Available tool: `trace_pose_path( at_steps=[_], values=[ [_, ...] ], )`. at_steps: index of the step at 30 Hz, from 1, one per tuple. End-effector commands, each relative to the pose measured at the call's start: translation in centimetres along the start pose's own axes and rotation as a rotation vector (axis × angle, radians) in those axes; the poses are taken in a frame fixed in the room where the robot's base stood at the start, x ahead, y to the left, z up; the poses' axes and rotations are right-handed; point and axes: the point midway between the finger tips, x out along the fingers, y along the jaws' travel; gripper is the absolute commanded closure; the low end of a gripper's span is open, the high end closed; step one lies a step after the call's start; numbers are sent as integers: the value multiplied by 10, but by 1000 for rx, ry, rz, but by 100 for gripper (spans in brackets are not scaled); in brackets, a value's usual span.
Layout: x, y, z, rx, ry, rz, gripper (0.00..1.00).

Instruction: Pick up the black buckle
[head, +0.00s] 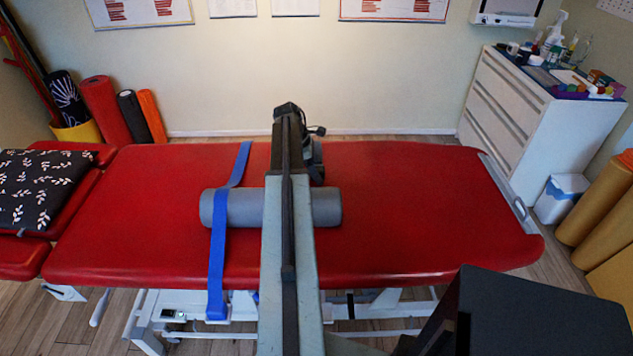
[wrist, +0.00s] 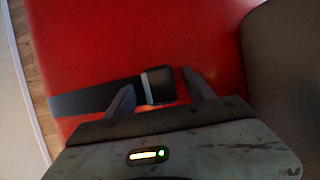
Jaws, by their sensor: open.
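The black buckle (wrist: 160,86) lies on the red treatment table (wrist: 140,40), with a pale metal edge on its left side. A dark strap (wrist: 95,97) runs left from it towards the table's edge. In the wrist view my gripper (wrist: 158,79) is open, with one finger on each side of the buckle. I cannot tell whether either finger touches it. In the head view my arm covers the middle of the table, and the buckle and fingertips are hidden.
A grey bolster (head: 333,207) lies across the table (head: 430,210), close to the gripper at right in the wrist view (wrist: 287,60). A blue strap (head: 217,255) passes over the bolster and hangs off the near edge. The table's right half is clear.

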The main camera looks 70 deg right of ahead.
Motion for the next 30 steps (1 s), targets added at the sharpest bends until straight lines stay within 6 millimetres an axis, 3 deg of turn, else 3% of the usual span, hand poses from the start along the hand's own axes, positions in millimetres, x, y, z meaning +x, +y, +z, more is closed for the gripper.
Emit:
trace_pose_path(
  at_steps=[6,8,13,23,30],
  values=[
    [2,0,0,-1,0,0,38],
    [2,0,0,-1,0,0,52],
    [2,0,0,-1,0,0,99],
    [-3,0,1,-2,0,0,100],
    [-38,0,15,-2,0,1,100]
  ],
)
